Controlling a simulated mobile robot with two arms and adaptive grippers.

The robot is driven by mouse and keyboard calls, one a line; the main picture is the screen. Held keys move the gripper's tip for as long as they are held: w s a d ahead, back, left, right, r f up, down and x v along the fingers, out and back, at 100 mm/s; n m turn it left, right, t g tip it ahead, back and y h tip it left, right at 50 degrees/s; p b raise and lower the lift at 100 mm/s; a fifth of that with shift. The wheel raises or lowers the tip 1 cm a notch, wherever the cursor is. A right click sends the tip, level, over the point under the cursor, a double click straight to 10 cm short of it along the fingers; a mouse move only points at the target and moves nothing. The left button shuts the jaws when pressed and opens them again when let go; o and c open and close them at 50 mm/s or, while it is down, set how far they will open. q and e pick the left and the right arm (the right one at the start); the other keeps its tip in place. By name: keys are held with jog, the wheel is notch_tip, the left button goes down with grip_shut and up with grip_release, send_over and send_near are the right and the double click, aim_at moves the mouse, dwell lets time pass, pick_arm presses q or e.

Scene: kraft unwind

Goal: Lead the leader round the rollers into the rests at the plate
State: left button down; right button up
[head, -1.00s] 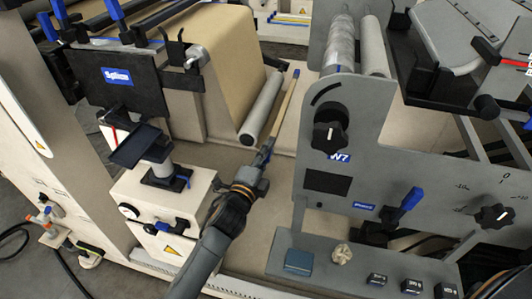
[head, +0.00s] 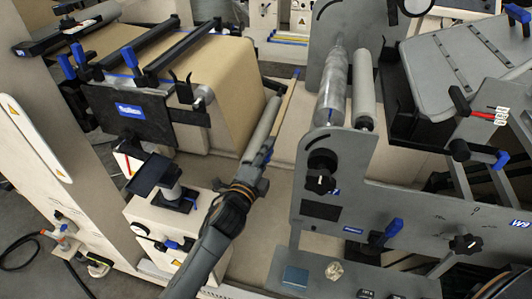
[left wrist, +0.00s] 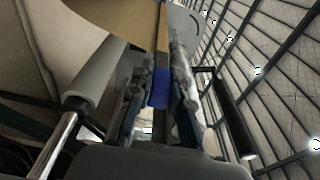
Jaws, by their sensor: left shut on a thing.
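My left gripper (head: 267,145) is low between the kraft roll (head: 225,70) and the grey roller frame (head: 340,185), beside the near end of a grey roller (head: 262,125). In the left wrist view its fingers (left wrist: 160,100) are shut on the blue end piece (left wrist: 158,88) of the tan leader (left wrist: 163,28). A film-wrapped roller (head: 333,88) and a plain roller (head: 364,90) stand to the right. A tilted grey plate (head: 450,65) is further right; I cannot make out its rests.
A narrow open gap lies between the roll and the frame.

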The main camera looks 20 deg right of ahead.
notch_tip(320, 180, up, 22)
jog(key=p, duration=2.1)
jog(key=shift+r, duration=0.15)
jog(key=shift+p, duration=0.3)
notch_tip(320, 180, up, 4)
jog(key=p, duration=0.4)
jog(key=shift+r, duration=0.15)
jog(key=shift+d, duration=0.1)
